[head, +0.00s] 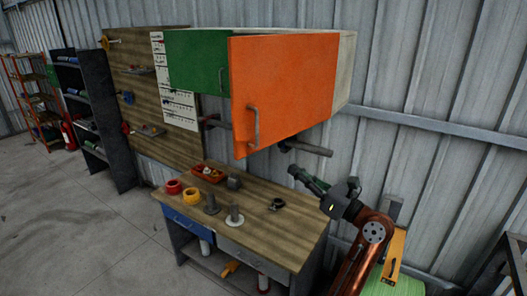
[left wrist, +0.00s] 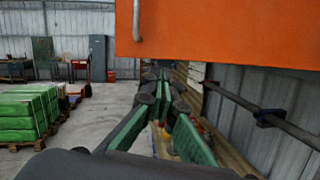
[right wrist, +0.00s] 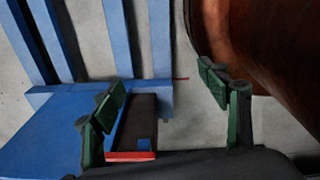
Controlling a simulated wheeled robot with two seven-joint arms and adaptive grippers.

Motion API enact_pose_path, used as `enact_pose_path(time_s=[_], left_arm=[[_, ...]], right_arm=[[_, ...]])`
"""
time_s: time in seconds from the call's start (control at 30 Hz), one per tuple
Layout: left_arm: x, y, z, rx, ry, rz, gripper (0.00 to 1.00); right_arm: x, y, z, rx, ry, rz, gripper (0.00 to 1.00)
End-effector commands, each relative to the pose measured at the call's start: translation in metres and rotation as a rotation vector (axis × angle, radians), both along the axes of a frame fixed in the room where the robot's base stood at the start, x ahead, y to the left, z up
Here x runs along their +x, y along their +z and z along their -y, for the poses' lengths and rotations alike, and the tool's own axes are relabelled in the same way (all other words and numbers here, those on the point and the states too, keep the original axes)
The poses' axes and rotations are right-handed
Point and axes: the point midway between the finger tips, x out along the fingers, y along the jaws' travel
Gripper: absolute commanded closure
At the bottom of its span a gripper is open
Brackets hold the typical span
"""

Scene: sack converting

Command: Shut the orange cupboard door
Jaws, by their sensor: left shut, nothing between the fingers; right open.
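The orange cupboard door (head: 285,85) hangs on the wall cupboard and stands partly open, its left edge out in front of the green door (head: 197,62). Its metal handle (head: 254,127) is near the lower left edge. The door also fills the top of the left wrist view (left wrist: 225,35), with its handle (left wrist: 137,22) at the left. My left gripper (head: 298,174) is shut and empty, below and to the right of the door, apart from it. Its green fingers (left wrist: 163,85) point forward under the door. My right gripper (right wrist: 163,80) is open and empty, away from the cupboard.
A workbench (head: 265,220) below carries tape rolls (head: 191,195), a red tray (head: 208,173) and metal parts. A dark bar (head: 305,148) sticks out under the cupboard. A blue frame (right wrist: 50,135) and a red-brown curved surface (right wrist: 255,40) lie close around my right gripper.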

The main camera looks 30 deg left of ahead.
Motion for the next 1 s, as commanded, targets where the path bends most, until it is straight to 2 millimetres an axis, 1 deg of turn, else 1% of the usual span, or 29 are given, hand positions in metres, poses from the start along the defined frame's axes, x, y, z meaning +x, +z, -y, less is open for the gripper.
enact_pose_path(time_s=[0.03,0.1,0.23,0.33,0.47,0.8,0.9,1.0], left_arm=[[-0.01,0.013,0.005,-0.085,-0.021,0.057,1.0],[-0.018,0.022,0.01,-0.171,-0.042,0.106,1.0],[-0.025,0.028,0.013,-0.249,-0.063,0.147,1.0],[-0.023,0.029,0.006,-0.259,-0.065,0.152,1.0],[-0.018,0.029,-0.014,-0.256,-0.062,0.151,1.0],[0.003,0.031,-0.08,-0.252,-0.062,0.15,1.0],[0.008,0.031,-0.096,-0.251,-0.062,0.149,1.0],[0.012,0.03,-0.107,-0.251,-0.062,0.149,1.0]], right_arm=[[0.0,0.001,0.001,-0.001,0.001,0.0,0.32],[0.001,0.002,0.001,-0.002,0.001,0.001,0.32],[0.002,0.003,0.003,-0.003,0.002,0.003,0.32],[0.005,0.005,0.004,-0.004,0.003,0.005,0.32],[0.007,0.011,0.006,-0.005,0.005,0.009,0.32],[0.01,0.029,0.007,-0.007,0.005,0.013,0.32],[0.01,0.034,0.007,-0.007,0.005,0.014,0.32],[0.011,0.038,0.007,-0.007,0.005,0.015,0.32]])
